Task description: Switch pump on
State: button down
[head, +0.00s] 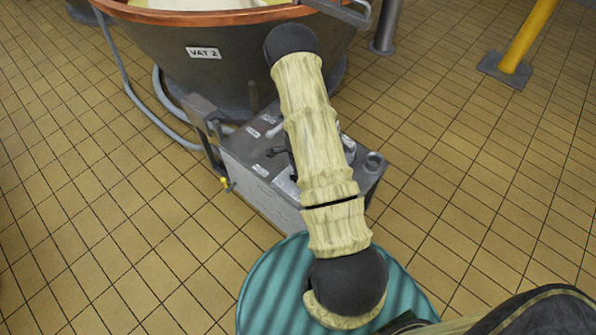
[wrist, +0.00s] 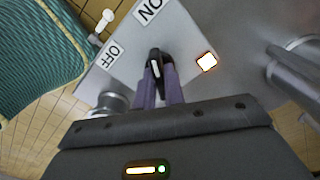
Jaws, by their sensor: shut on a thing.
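The pump unit (head: 262,160) is a grey metal box on the floor below the vat. In the wrist view its top plate (wrist: 125,72) carries an ON label (wrist: 150,9) and an OFF label (wrist: 113,52). A black switch lever (wrist: 155,60) with a white stripe stands between my fingertips. My gripper (wrist: 158,78) has purple fingers, shut on this lever. A small square lamp (wrist: 207,62) glows white with an orange edge right of the lever. In the head view my arm hides most of the gripper and lever. The lever's base is hidden by my fingers.
The copper-rimmed vat labelled VAT 2 (head: 205,52) stands behind the pump. Grey hoses (head: 140,105) run at the left. A yellow post (head: 528,38) stands at the right.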

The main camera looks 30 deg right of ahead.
jog(key=shift+w+a, duration=0.1)
jog(key=c, duration=1.5)
grip_release()
notch_tip(320, 180, up, 17)
jog(key=p, duration=0.2)
jog(key=shift+r+p, duration=0.2)
jog(key=shift+p, duration=0.15)
